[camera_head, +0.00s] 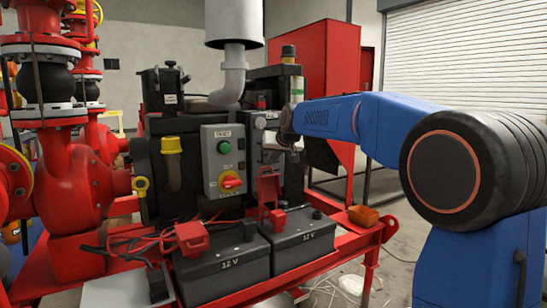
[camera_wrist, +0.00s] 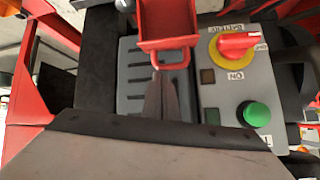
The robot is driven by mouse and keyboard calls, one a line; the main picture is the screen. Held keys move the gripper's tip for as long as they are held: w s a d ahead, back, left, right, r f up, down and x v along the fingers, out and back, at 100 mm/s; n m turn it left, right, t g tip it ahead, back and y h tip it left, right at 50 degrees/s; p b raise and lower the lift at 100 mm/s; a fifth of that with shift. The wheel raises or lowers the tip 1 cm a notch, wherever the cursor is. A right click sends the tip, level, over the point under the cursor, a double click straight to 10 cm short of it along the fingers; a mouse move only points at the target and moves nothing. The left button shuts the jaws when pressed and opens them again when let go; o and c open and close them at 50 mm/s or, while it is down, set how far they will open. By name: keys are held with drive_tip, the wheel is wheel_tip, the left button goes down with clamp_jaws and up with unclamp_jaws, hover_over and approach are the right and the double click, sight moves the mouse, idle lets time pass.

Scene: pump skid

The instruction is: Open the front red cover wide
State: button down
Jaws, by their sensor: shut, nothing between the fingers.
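A red cover (camera_head: 268,186) stands raised at the right-hand battery (camera_head: 305,234), with a small loop at its top edge. In the wrist view the cover (camera_wrist: 168,22) is at the top centre, its loop (camera_wrist: 172,59) pointing towards my gripper. My gripper (camera_wrist: 160,74) is shut and empty, its tips at or just by the loop; I cannot tell whether they touch. In the head view my gripper (camera_head: 272,157) is just above the raised cover. Another red cover (camera_head: 191,237) sits low on the left-hand battery (camera_head: 225,268).
A grey control box (camera_head: 224,160) with a green button and a red-yellow switch is close left of the gripper; it also shows in the wrist view (camera_wrist: 236,85). Red cables (camera_head: 130,240) lie left of the batteries. An orange tray (camera_head: 363,215) sits on the red frame at right.

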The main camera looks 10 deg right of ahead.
drive_tip(key=shift+w+f, duration=0.1)
idle(0.3)
drive_tip(key=shift+s+d, duration=0.25)
drive_tip(key=shift+s, duration=0.55)
drive_tip(key=shift+s+d, duration=0.25)
drive_tip(key=shift+s, duration=0.7)
